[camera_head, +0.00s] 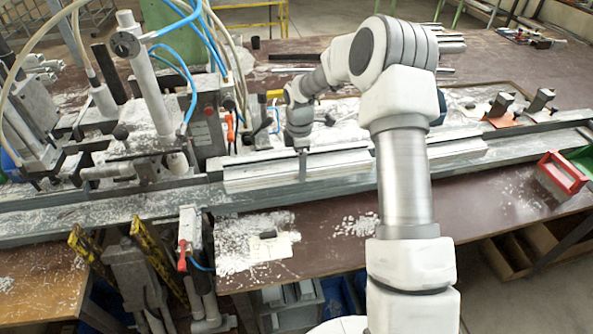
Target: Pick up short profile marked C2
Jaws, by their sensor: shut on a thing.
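My gripper (302,166) points down at the bench rail, left of the middle of the picture. It is shut on a light grey aluminium profile (255,178) lying lengthwise along the rail. The fingers are small here, and my wrist hides part of the profile behind them. Another silvery profile length (455,151) lies further right along the same rail, partly behind my arm. I cannot read any C2 marking on either one.
The clamp machine (155,85) with blue and pale hoses stands close on the left. Small clamp blocks (500,105) sit at the back right. A red-handled brush (562,172) lies at the right. White shavings cover parts of the brown table (335,262).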

